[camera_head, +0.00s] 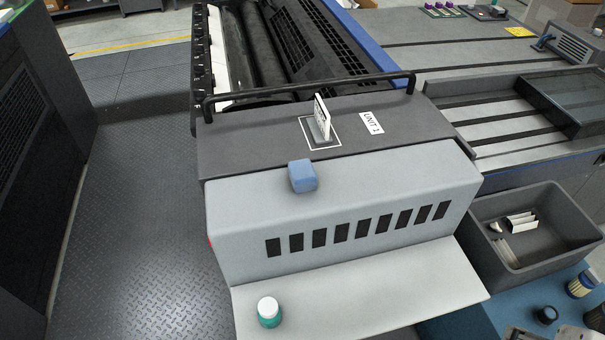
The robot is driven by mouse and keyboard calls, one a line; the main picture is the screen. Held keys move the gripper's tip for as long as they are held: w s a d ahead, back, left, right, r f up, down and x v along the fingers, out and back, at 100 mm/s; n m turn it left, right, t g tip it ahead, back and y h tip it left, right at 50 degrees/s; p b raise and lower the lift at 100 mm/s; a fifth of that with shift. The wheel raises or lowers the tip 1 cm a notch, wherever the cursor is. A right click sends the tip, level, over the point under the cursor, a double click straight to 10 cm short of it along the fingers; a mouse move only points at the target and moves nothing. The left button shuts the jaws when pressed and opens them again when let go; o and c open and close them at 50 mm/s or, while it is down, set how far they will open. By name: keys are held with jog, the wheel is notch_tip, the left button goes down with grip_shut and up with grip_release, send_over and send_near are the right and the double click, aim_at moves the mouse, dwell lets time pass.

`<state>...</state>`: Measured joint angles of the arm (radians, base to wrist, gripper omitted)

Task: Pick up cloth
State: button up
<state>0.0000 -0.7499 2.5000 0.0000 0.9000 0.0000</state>
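A folded blue cloth (302,176) lies as a small block on the top front edge of the light grey housing of the ink unit (345,215). It sits just in front of the dark top panel. Nothing touches it from above. I cannot make out my gripper in this view.
A white-capped green bottle (268,313) stands on the pale front shelf (400,300). An upright card in a small stand (321,120) and a black rail (310,93) are behind the cloth. A grey bin (540,245) with small items is at right. Dark floor lies left.

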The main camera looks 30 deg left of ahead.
aim_at(308, 181)
jog(key=shift+o, duration=0.6)
jog(key=shift+w, duration=0.1)
